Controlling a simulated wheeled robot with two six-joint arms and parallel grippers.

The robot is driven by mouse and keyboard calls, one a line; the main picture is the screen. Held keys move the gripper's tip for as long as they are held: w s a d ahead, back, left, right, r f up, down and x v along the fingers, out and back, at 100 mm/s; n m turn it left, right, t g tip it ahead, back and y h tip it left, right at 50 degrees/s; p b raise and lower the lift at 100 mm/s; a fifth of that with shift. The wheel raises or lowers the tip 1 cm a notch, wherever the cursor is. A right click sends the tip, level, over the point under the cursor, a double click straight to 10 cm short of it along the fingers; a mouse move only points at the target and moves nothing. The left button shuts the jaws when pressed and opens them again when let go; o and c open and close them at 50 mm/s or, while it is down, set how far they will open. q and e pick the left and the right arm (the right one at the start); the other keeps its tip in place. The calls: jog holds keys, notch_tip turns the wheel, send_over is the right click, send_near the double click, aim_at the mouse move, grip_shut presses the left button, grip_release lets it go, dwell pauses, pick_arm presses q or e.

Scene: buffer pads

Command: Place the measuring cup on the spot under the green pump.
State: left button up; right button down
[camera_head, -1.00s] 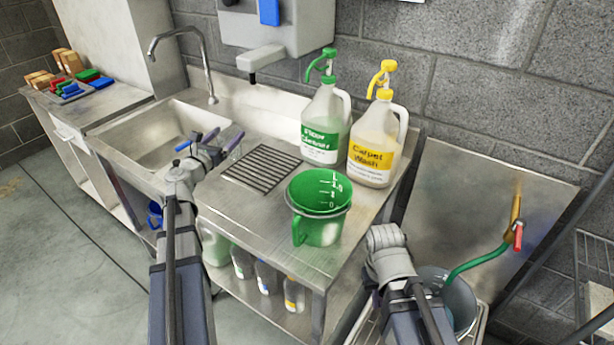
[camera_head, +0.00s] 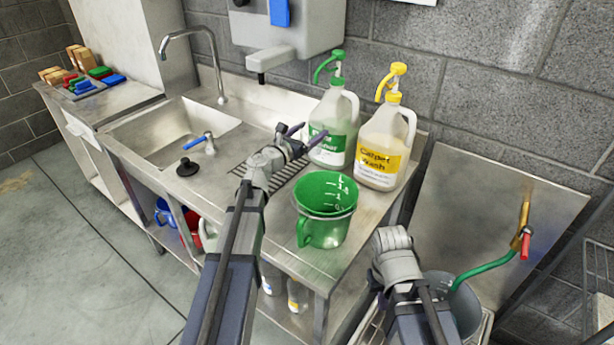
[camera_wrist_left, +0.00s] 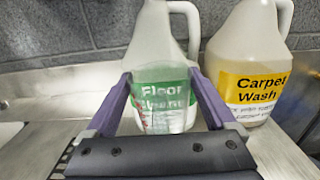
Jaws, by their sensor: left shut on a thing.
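A clear measuring cup with faint red marks (camera_wrist_left: 160,112) is between the purple fingers of my left gripper (camera_wrist_left: 163,95) in the left wrist view. My left gripper (camera_head: 303,138) is shut on it, over the counter in front of the green-labelled floor cleaner jug (camera_head: 345,112). The cup is hard to make out in the head view. The jug's green pump (camera_head: 333,64) has its nozzle turned to the left. The counter under that nozzle is partly covered by my left arm. My right wrist is at lower right in the head view; its fingers are hidden.
A green graduated pitcher (camera_head: 325,210) stands at the counter's front, right of my left arm. A Carpet Wash jug (camera_head: 383,145) with a yellow pump (camera_head: 393,80) stands beside the floor cleaner. The sink (camera_head: 170,135) is left.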

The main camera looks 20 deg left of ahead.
pick_arm(q)
jog(key=shift+f+b, duration=4.95)
jog(key=shift+f, duration=0.15)
jog(key=shift+r, duration=0.15)
jog(key=o, duration=1.1)
jog(key=shift+c, duration=0.2)
jog(key=shift+r+p, duration=0.2)
jog(key=shift+p, duration=0.15)
jog(key=v, duration=1.2)
jog(key=shift+f, duration=0.15)
